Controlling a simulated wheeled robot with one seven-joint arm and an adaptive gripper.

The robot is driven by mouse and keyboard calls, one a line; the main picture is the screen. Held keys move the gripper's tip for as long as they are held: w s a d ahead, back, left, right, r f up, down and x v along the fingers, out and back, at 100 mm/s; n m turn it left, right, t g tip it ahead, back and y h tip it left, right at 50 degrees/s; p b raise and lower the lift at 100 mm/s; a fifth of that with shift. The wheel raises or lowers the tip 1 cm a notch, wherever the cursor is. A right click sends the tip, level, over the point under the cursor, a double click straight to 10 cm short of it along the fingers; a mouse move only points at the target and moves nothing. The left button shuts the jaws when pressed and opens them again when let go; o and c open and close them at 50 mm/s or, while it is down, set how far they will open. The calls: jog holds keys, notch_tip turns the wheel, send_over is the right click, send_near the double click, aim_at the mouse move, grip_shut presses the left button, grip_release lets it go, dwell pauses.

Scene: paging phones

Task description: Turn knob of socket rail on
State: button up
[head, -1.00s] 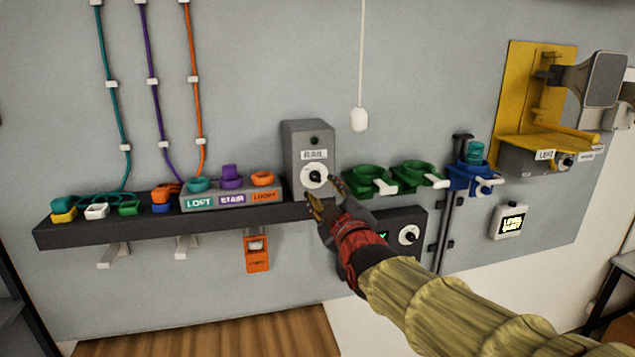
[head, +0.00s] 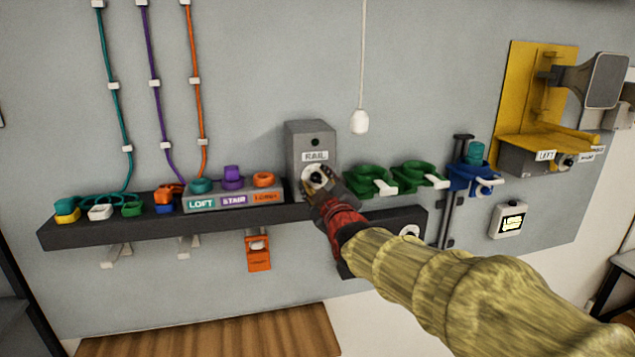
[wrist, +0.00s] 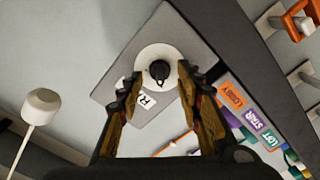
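The socket rail box (head: 309,137) is a grey box labelled RAIL, with a dark round spot above the label. It stands on the dark shelf. Its knob shows in the wrist view as a small black knob (wrist: 159,70) on a white round dial (wrist: 172,53). My gripper (head: 318,187) is at the front of the box, partly covering the dial in the head view. In the wrist view my gripper (wrist: 160,85) is open, with one finger on each side of the knob. I see a gap between the fingers and the knob, and cannot tell the depth.
The dark shelf (head: 90,235) carries plugs labelled LOFT, STAIR and LOBBY to the left. Green holders (head: 370,180) and a blue holder (head: 470,178) are to the right. A white pull cord (head: 360,121) hangs nearby.

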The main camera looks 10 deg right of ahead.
jog(key=shift+c, duration=1.2)
grip_shut()
jog(key=shift+b, duration=0.4)
jog(key=m+b, duration=0.3)
jog(key=b, duration=0.2)
jog(key=shift+d+f+m, duration=0.1)
jog(key=shift+f+m, duration=0.1)
jog(key=shift+m, duration=0.2)
jog(key=m+b, duration=0.4)
jog(key=b, duration=0.1)
jog(key=shift+d+m, duration=0.15)
jog(key=shift+m, duration=0.15)
jog(key=m+b, duration=0.2)
jog(key=m, duration=0.2)
jog(key=shift+d+r, duration=0.1)
jog(key=shift+r, duration=0.1)
jog(key=shift+d+m+p, duration=0.1)
jog(key=shift+m+p, duration=0.55)
jog(key=shift+m, duration=2.15)
